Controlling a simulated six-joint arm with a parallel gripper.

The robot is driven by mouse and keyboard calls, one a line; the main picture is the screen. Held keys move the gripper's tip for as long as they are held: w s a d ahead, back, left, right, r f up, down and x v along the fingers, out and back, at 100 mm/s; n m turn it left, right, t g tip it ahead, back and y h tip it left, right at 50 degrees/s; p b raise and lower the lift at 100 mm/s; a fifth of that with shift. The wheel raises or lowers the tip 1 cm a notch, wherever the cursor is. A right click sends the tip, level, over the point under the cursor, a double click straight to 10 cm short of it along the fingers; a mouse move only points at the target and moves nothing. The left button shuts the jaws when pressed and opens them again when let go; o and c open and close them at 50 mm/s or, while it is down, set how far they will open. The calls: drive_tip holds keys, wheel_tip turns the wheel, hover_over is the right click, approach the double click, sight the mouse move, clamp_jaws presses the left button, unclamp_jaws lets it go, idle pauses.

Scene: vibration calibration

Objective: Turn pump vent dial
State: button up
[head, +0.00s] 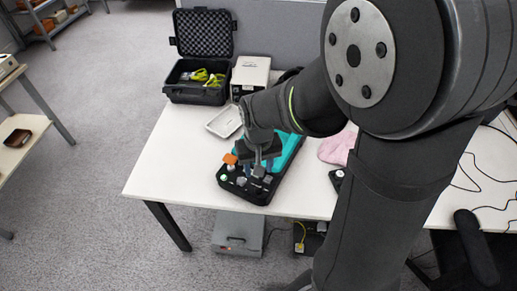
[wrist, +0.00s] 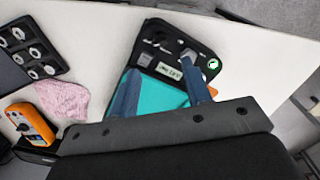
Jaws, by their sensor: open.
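The pump unit is a black-framed panel with a teal face. It lies on the white table in the head view (head: 262,197) and in the wrist view (wrist: 205,47). Small knobs and fittings sit along one end, with a white-and-green round knob (head: 223,176) near the corner; its green ring shows in the wrist view (wrist: 214,63). I cannot tell which knob is the vent dial. My gripper (head: 262,168) is over this end, pointing down. In the wrist view, its two blue-grey fingers (wrist: 160,66) are apart, with the panel's label between them. Contact is unclear.
An orange block (head: 230,158) stands at the panel's left edge. A pink cloth (head: 337,148) lies right. The table's front-left is clear.

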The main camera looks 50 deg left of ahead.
wheel_tip(320, 180, up, 7)
hover_over(258, 188)
drive_tip(key=shift+d+r, duration=0.1)
drive_tip(key=shift+r, duration=0.1)
idle(0.6)
wheel_tip(258, 188, down, 18)
drive_tip(key=shift+r, duration=0.25)
idle(0.4)
drive_tip(key=shift+r, duration=0.2)
